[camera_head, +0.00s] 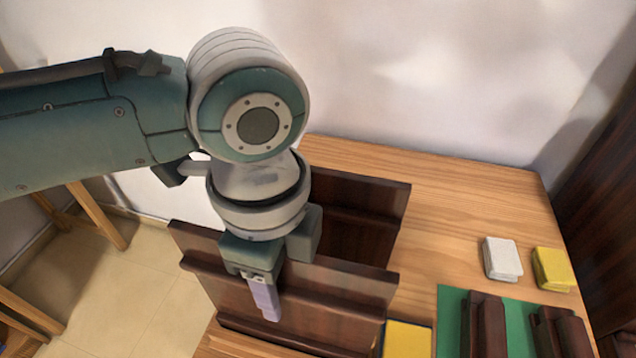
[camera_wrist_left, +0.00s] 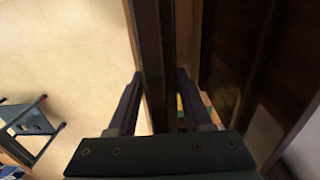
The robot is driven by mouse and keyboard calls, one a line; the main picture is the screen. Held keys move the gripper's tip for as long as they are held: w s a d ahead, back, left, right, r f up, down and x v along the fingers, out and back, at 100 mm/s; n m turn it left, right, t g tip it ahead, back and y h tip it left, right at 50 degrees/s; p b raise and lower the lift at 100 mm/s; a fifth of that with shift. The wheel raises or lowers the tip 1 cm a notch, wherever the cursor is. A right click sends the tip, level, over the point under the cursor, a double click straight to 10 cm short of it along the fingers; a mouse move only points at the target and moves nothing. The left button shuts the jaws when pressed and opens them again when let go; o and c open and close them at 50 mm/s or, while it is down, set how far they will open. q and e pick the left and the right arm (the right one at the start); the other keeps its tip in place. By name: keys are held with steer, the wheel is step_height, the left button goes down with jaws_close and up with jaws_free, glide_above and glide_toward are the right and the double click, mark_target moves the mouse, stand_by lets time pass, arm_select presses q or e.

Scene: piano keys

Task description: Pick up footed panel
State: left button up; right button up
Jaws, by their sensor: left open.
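A dark brown footed panel (camera_head: 330,295) stands upright at the near left edge of the wooden table, with a ledge along its face. My left gripper (camera_head: 266,300) points down over its upper edge. One light purple finger shows in front of the panel; the other is hidden behind it in the head view. In the left wrist view, the panel's edge (camera_wrist_left: 154,65) runs between the two spread fingers of the left gripper (camera_wrist_left: 158,105), which are open around it. My right gripper is not in view.
A second dark brown panel (camera_head: 375,200) stands upright just behind. To the right are a white block (camera_head: 501,258), a yellow block (camera_head: 552,268), and dark brown pieces (camera_head: 485,325) on a green sheet (camera_head: 452,315). The table's back middle (camera_head: 450,205) is clear.

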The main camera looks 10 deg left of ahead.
arm_select(q)
steer(key=shift+f, duration=0.1)
steer(key=shift+c, duration=0.2)
jaws_close()
stand_by(1.2)
